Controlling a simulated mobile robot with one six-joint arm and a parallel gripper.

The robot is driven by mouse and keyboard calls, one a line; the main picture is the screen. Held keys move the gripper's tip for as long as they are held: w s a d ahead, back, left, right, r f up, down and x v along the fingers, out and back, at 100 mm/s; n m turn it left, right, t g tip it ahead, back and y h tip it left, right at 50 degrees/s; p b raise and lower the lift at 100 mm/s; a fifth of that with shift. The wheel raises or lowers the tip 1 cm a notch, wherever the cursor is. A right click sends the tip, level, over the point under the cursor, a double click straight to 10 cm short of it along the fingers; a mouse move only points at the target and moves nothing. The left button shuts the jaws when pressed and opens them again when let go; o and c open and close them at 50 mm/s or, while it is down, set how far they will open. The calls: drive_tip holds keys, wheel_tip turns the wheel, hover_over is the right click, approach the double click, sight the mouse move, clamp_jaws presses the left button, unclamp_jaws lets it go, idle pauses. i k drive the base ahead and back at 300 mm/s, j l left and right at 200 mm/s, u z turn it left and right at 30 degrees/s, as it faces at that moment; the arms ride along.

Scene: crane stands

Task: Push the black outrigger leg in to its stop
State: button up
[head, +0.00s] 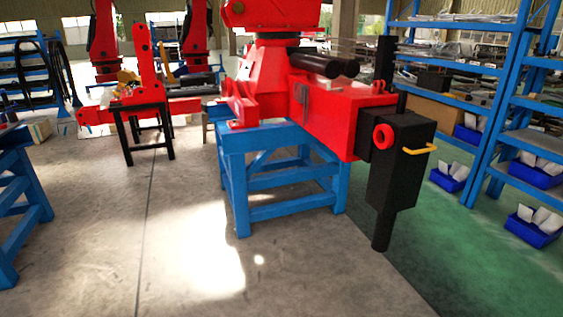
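The black outrigger leg (401,165) stands upright at the right end of the red crane's beam (335,112). A short black section shows between the red beam end and the leg's body. The red crane rests on a blue stand (233,180). My gripper is not in view.
Blue shelves (480,110) with blue bins (450,174) stand to the right, beyond a strip of green floor. Another blue stand (22,200) is at the left edge. Red crane parts sit on a black stand (128,132) behind. The concrete floor in front is clear.

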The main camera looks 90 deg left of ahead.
sight(396, 141)
drive_tip(key=u, duration=2.3)
drive_tip(key=i+l, duration=0.1)
drive_tip(key=i, duration=0.45)
drive_tip(key=i+l+u, duration=0.1)
drive_tip(key=i, duration=0.45)
drive_tip(key=i+l+u, duration=0.1)
drive_tip(key=i, duration=0.45)
drive_tip(key=i+l, duration=0.25)
drive_tip(key=i, duration=0.3)
drive_tip(key=i+l+u, duration=0.1)
drive_tip(key=i, duration=0.45)
